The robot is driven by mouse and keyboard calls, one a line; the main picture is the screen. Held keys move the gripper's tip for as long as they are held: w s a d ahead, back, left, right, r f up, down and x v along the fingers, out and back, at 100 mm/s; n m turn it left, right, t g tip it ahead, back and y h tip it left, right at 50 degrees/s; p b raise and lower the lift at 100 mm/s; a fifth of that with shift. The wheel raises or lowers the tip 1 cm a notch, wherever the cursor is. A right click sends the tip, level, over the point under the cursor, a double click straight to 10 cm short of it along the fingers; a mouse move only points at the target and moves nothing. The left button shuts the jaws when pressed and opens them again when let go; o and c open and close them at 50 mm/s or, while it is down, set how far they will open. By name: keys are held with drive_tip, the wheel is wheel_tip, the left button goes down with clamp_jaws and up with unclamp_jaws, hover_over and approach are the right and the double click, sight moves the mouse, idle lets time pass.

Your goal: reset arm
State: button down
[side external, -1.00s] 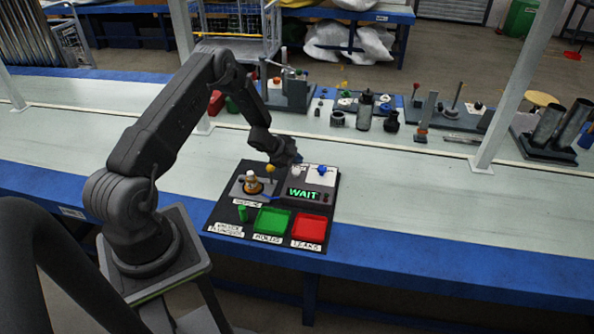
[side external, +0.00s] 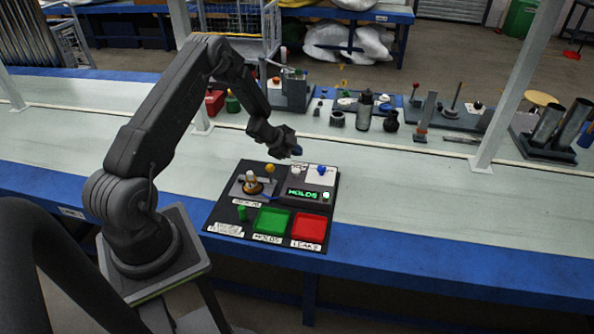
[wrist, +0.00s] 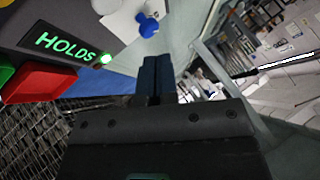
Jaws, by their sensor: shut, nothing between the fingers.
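My gripper (side external: 296,150) is shut and empty. It hangs in the air above the back edge of the black test board (side external: 226,216), near the blue knob (side external: 321,169). In the wrist view its closed fingers (wrist: 155,64) show just below the blue knob (wrist: 148,26). The display (side external: 303,193) reads HOLDS in green, with a lit white-green lamp (side external: 326,196) at its right end. An amber and white piece (side external: 251,181) stands upright in the fixture at the board's left.
Several tools and metal parts stand along the back of the bench. The bench right of the board is clear.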

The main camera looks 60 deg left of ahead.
drive_tip(key=w+d+r+n+y, duration=0.1)
drive_tip(key=d+r+y, duration=0.1)
drive_tip(key=r, duration=0.5)
drive_tip(key=w+d+r+n+y, duration=0.1)
drive_tip(key=w+r+n, duration=0.1)
drive_tip(key=r, duration=0.6)
drive_tip(key=s+d+r+n+y, duration=0.2)
drive_tip(key=s+d+r, duration=0.15)
drive_tip(key=r, duration=0.35)
drive_tip(key=s+d+r+n+y, duration=0.1)
drive_tip(key=s+d+r+n, duration=0.15)
drive_tip(key=d+r, duration=0.35)
drive_tip(key=s+d+r+n+g+h, duration=0.1)
drive_tip(key=s+d, duration=0.4)
drive_tip(key=s, duration=0.3)
drive_tip(key=s+d+r+n+g+h, duration=0.1)
drive_tip(key=s+d+r+h, duration=0.1)
drive_tip(key=s+d, duration=0.4)
drive_tip(key=s+d+r+n+g+h, duration=0.1)
drive_tip(key=s+d, duration=0.4)
drive_tip(key=s, duration=0.6)
drive_tip(key=shift+s+d+r+h, duration=0.3)
drive_tip(key=shift+s+d+r, duration=0.1)
drive_tip(key=shift+r, duration=0.35)
drive_tip(key=c, duration=1.8)
unclamp_jaws()
drive_tip(key=shift+w, duration=0.1)
